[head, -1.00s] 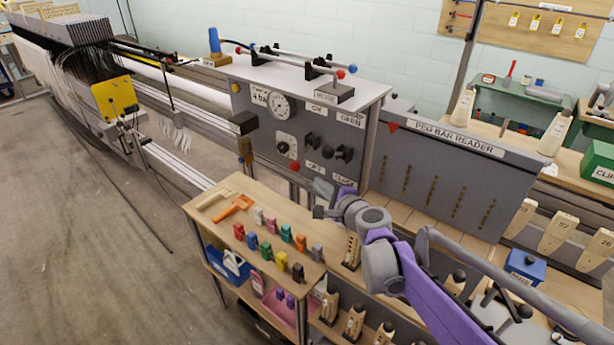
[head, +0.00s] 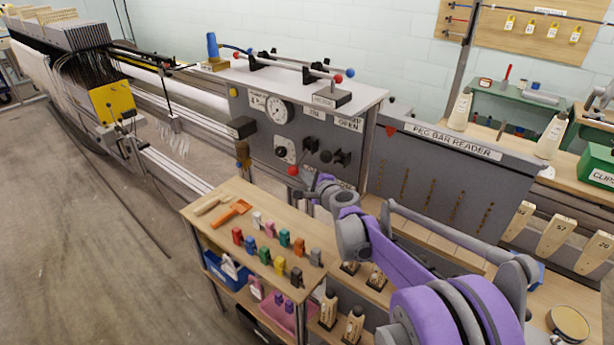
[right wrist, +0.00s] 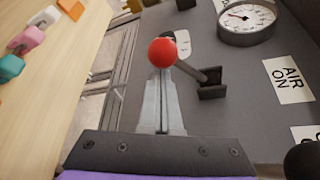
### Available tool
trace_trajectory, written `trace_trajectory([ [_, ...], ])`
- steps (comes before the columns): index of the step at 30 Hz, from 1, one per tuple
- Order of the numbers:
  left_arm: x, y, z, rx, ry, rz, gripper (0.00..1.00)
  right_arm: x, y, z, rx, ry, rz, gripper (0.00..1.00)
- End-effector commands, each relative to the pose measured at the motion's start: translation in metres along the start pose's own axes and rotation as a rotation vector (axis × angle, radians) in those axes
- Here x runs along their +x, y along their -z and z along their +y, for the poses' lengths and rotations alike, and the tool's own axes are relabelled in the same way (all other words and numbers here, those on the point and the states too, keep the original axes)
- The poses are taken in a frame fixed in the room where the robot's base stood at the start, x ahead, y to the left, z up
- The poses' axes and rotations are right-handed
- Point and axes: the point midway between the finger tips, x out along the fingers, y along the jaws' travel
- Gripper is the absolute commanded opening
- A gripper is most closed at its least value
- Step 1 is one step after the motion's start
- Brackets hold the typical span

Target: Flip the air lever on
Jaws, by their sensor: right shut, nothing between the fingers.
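The air lever has a red ball knob (head: 293,171) low on the front of the grey control panel (head: 262,150). In the right wrist view the red knob (right wrist: 162,52) sits on a dark rod from a black slotted bracket (right wrist: 212,84). The rod points away from the "AIR ON" label (right wrist: 288,80), so the lever is down. My right gripper (right wrist: 163,78) is shut and empty, its fingertips right at the knob. I cannot tell if they touch it. In the head view my right gripper (head: 305,188) is just below and right of the knob. My left gripper is not in view.
A pressure gauge (head: 279,110) and other black levers (head: 342,157) are on the panel. A wooden bench (head: 225,190) with coloured clips stands below it. The peg bar reader (head: 455,170) is right of the panel. The grey floor at left is open.

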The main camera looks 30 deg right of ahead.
Motion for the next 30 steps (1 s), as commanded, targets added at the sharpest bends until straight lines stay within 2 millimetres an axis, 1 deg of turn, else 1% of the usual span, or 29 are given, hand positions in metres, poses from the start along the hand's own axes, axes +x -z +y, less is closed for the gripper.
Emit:
trace_trajectory([
  [7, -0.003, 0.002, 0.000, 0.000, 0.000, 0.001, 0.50, -0.002, -0.003, -0.003, 0.000, 0.000, -0.001, 0.00],
  [12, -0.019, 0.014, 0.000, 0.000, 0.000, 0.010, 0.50, -0.010, -0.020, -0.016, -0.001, 0.001, -0.003, 0.00],
  [15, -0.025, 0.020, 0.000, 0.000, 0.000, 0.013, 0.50, -0.013, -0.027, -0.021, 0.000, 0.000, -0.004, 0.00],
  [22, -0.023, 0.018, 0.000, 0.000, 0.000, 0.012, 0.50, -0.014, -0.025, -0.018, -0.001, -0.001, -0.002, 0.00],
  [30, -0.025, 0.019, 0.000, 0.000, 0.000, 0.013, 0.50, -0.015, -0.026, -0.021, -0.001, 0.000, -0.002, 0.00],
])
